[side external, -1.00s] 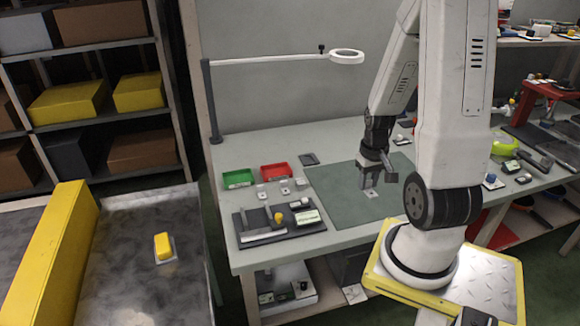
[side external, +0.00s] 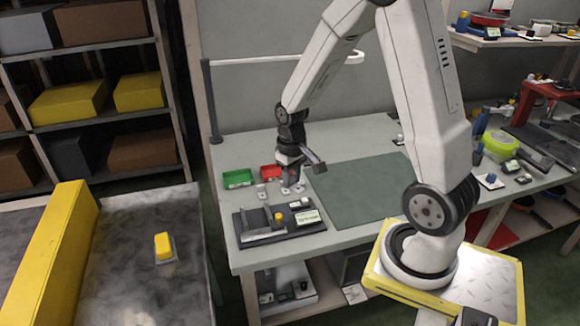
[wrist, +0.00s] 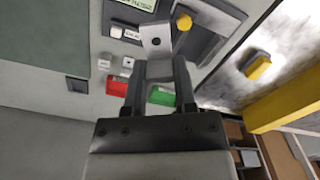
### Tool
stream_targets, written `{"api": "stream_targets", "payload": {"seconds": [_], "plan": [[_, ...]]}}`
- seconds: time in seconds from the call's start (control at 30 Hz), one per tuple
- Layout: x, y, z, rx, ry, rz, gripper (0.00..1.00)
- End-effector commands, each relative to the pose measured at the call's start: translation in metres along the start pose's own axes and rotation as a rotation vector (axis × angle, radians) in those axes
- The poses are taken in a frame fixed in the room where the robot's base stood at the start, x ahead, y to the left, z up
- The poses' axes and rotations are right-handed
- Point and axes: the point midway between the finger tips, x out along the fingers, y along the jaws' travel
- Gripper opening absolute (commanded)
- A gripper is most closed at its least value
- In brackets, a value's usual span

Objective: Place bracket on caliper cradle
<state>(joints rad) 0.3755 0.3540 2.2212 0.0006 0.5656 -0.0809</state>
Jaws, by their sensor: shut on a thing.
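My gripper (side external: 291,178) points down over the bench, just behind the caliper cradle. In the wrist view my gripper (wrist: 160,75) is shut on a pale grey metal bracket (wrist: 156,42) with a round hole, which sticks out past the fingertips. The caliper cradle (side external: 250,238) appears to be the dark plate at the bench's front left, with grey blocks, a yellow knob and a small display. It also shows at the top of the wrist view (wrist: 203,46). The bracket is apart from the cradle, as far as I can tell.
A green bin (side external: 238,178) and a red bin (side external: 266,171) stand behind the cradle, with small labelled pieces near them. A lamp arm (side external: 255,62) crosses above the bench. The green mat (side external: 355,190) is clear. A yellow block (side external: 162,246) sits on the metal conveyor at left.

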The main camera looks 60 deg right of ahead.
Motion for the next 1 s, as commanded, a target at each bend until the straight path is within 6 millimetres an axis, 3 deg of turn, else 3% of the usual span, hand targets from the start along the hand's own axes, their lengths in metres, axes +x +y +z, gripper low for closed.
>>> {"api": "stream_targets", "payload": {"seconds": [0.3,0.53,0.73,1.0], "plan": [[-0.005,-0.078,-0.025,-0.171,0.0,0.0,0.0],[-0.008,-0.123,-0.03,-0.26,0.0,0.0,0.0],[-0.009,-0.14,-0.031,-0.292,0.0,-0.001,0.0],[-0.009,-0.14,-0.031,-0.292,-0.001,0.0,0.0]]}}
